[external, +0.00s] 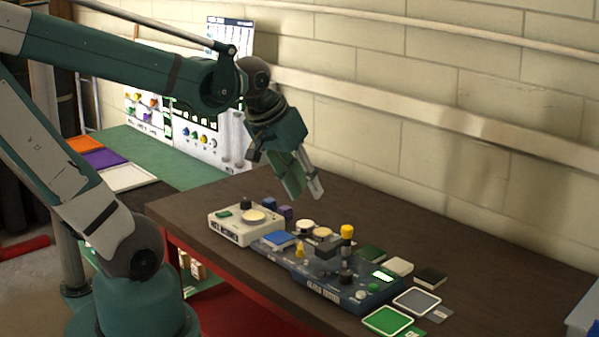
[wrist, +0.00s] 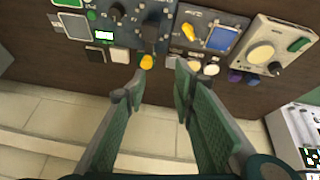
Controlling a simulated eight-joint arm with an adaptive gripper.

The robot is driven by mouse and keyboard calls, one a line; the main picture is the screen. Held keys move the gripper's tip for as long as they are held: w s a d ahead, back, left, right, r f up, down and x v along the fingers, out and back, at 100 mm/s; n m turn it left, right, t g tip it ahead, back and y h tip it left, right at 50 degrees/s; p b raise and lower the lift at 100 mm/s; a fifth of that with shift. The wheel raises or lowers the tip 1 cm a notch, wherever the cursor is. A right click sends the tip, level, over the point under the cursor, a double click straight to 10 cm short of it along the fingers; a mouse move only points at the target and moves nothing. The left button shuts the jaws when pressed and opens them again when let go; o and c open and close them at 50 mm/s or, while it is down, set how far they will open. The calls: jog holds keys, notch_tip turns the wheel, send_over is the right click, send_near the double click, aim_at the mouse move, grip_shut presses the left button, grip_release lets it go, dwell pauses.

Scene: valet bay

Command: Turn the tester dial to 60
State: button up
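The tester is a dark blue panel (external: 322,287) with pale lettering on its front, on the brown bench. It carries a small lit display (external: 384,276) and a black round dial (external: 346,276) near it. In the wrist view the display (wrist: 104,35) and black dial (wrist: 117,11) are at the top left. The dial's reading is too small to tell. My gripper (external: 304,192) is in the air above and behind the devices, apart from them. In the wrist view my gripper (wrist: 160,84) has its two fingers spread, with nothing between them.
A black post with a yellow cap (external: 347,231) stands up from the panel near the dial. A yellow knob (external: 300,250) and blue pad (external: 279,238) are further left. A cream box (external: 239,232) stands left of them. The right rear bench is clear.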

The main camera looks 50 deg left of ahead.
jog(key=shift+m+t, duration=0.7)
jog(key=shift+m, duration=0.1)
jog(key=shift+s+a+r+b, duration=0.25)
jog(key=shift+s+a+r, duration=0.05)
jog(key=shift+a, duration=0.25)
jog(key=shift+s+a+r+b, duration=0.25)
jog(key=shift+s+a+r, duration=0.05)
jog(key=shift+a, duration=0.2)
jog(key=shift+s+a+r+b, duration=0.25)
jog(key=shift+s+a+r, duration=0.05)
jog(key=shift+a, duration=0.25)
jog(key=shift+c, duration=0.4)
dwell(1.7)
